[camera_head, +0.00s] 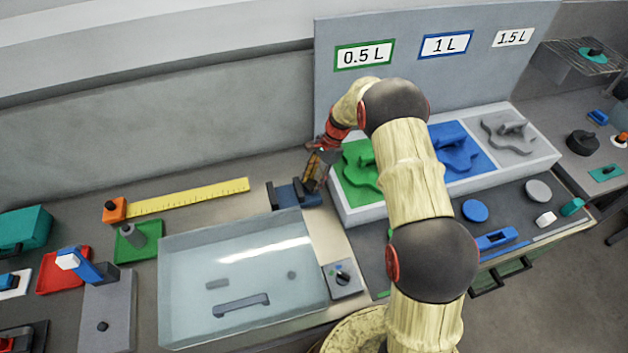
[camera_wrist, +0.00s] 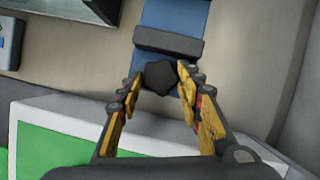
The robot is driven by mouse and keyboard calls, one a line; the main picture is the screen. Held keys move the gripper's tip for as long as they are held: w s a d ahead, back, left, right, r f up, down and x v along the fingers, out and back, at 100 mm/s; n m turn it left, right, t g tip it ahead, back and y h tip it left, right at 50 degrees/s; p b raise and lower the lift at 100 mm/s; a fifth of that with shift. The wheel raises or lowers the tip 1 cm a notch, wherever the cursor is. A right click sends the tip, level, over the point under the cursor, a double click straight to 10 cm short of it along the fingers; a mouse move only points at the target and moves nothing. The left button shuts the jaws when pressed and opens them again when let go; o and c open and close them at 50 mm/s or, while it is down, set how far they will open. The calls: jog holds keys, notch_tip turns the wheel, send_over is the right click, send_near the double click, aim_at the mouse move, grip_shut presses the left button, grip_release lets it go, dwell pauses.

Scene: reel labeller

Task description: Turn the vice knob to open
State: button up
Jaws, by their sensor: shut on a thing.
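The vice (camera_head: 291,196) is blue with dark jaws and stands on the bench, left of the white tray. In the wrist view its blue body (camera_wrist: 172,54) and a dark jaw bar (camera_wrist: 168,42) show beyond my gripper. The vice knob (camera_wrist: 160,77) is dark and lobed, at the near end of the vice. My gripper (camera_wrist: 159,83) has its yellow-padded fingers on either side of the knob and is shut on it. In the head view my gripper (camera_head: 313,184) is at the right end of the vice, and the knob is hidden there.
A white tray (camera_head: 349,213) with green, blue and grey sections stands right beside my gripper. A clear-lidded box (camera_head: 240,255) lies in front of the vice, with a small switch box (camera_head: 342,278) at its right. A yellow ruler (camera_head: 190,196) lies to the left.

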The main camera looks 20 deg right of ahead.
jog(key=n, duration=0.1)
jog(key=n+g, duration=0.1)
jog(key=n, duration=0.1)
jog(key=shift+w+n+h, duration=0.2)
jog(key=shift+n+h, duration=0.1)
jog(key=shift+s+a+f, duration=0.15)
jog(key=shift+s+a, duration=0.05)
dwell(0.8)
jog(key=o, duration=0.7)
jog(key=shift+o, duration=1.3)
jog(key=shift+a, duration=0.15)
jog(key=shift+o, duration=1)
jog(key=shift+w+d, duration=0.1)
jog(key=shift+d, duration=0.1)
